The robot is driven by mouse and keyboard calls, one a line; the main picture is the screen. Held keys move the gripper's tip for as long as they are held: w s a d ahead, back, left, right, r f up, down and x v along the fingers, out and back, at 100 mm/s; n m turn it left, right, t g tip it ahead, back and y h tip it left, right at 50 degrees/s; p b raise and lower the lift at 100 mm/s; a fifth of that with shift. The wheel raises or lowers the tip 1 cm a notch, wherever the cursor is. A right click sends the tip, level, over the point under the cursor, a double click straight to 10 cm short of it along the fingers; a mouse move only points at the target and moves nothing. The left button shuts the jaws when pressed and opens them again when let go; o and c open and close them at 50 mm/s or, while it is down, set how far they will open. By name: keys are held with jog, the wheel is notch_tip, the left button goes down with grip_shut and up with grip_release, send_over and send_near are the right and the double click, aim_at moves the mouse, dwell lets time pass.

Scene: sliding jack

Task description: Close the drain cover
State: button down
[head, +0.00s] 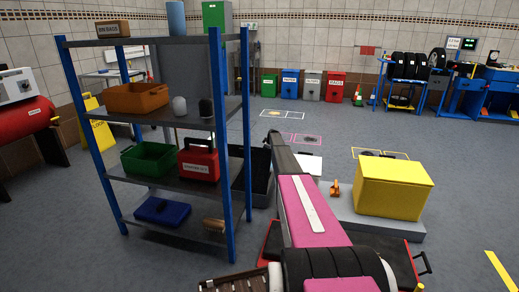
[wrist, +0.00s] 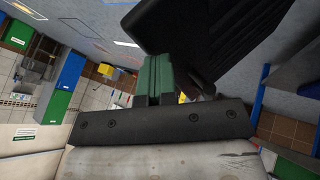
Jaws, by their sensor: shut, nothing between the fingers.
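My gripper (wrist: 155,84) shows in the wrist view as a dark bar with short green and grey fingers closed together, with nothing held. A black ribbed panel (wrist: 215,35) fills the upper right of that view, close to the fingertips; I cannot tell whether they touch. A black, tilted or open-topped piece (head: 262,178) beside the shelf in the head view may be the same thing. I cannot tell for sure that it is the drain cover. In the head view my pink and black arm reaches forward past it, and the fingers cannot be made out.
A blue-posted shelf (head: 233,140) with bins stands left of my arm. A yellow box (head: 393,187) and a small orange object (head: 335,188) sit on a low grey platform (head: 350,215) to the right. A slatted brown piece (head: 235,284) lies at the bottom.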

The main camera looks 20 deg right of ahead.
jog(key=shift+w+d+f, duration=0.4)
jog(key=shift+w, duration=0.2)
jog(key=shift+w+d+f, duration=0.35)
jog(key=shift+w+d, duration=0.05)
jog(key=shift+w, duration=0.2)
jog(key=shift+a, duration=0.1)
